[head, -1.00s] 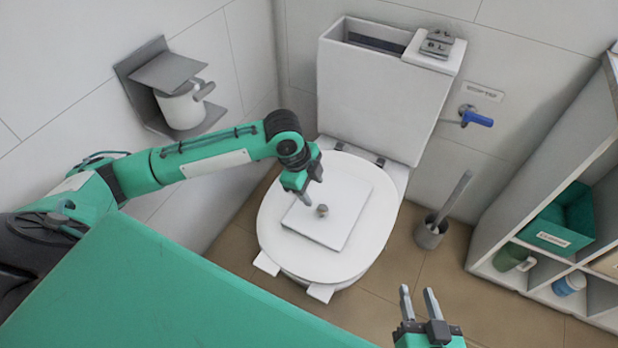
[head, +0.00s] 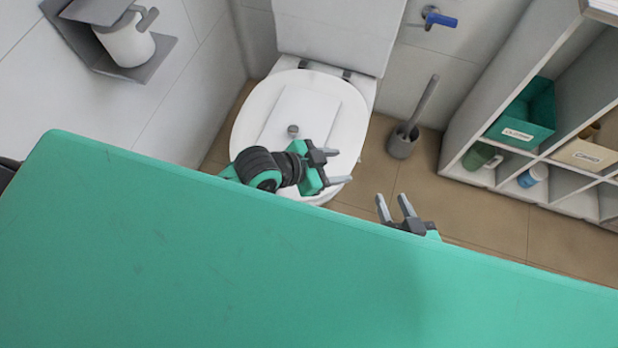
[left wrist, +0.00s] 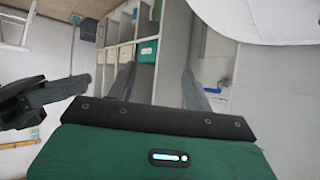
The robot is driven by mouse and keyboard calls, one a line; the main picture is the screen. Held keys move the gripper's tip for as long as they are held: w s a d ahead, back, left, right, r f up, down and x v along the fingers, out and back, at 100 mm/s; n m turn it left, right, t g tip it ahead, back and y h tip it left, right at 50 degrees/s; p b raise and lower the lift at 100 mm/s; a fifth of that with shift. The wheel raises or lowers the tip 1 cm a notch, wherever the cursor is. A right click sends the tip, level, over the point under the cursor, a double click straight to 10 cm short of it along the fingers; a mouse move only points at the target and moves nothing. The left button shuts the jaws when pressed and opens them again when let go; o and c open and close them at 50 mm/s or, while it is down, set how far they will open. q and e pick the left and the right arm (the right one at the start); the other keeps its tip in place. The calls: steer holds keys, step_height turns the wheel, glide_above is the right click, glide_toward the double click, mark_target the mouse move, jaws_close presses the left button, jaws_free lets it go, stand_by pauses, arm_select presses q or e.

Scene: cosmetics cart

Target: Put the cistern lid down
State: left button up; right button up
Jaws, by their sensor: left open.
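The cistern lid (head: 306,108), a white rectangular slab with a small grey knob (head: 293,130), lies flat on the closed round toilet seat cover (head: 347,140). My left gripper (head: 336,166) is open and empty, in front of the lid and to its right in the head view, apart from the knob. Its two fingers also show spread in the left wrist view (left wrist: 158,85), with nothing between them. My right gripper (head: 392,203) has its fingers apart and empty, lower right of the toilet. The white cistern (head: 335,35) is cut off at the frame top.
A grey toilet brush in its holder (head: 402,142) stands right of the toilet. A white shelf unit (head: 455,150) with a green box (head: 530,115) is at the right.

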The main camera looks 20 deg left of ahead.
arm_select(q)
steer(key=s+a+r+n+t+y, duration=0.2)
steer(key=s+n+t, duration=0.3)
steer(key=n, duration=0.3)
steer(key=shift+s+a+y, duration=0.4)
steer(key=shift+s+a, duration=0.25)
steer(key=shift+a, duration=0.25)
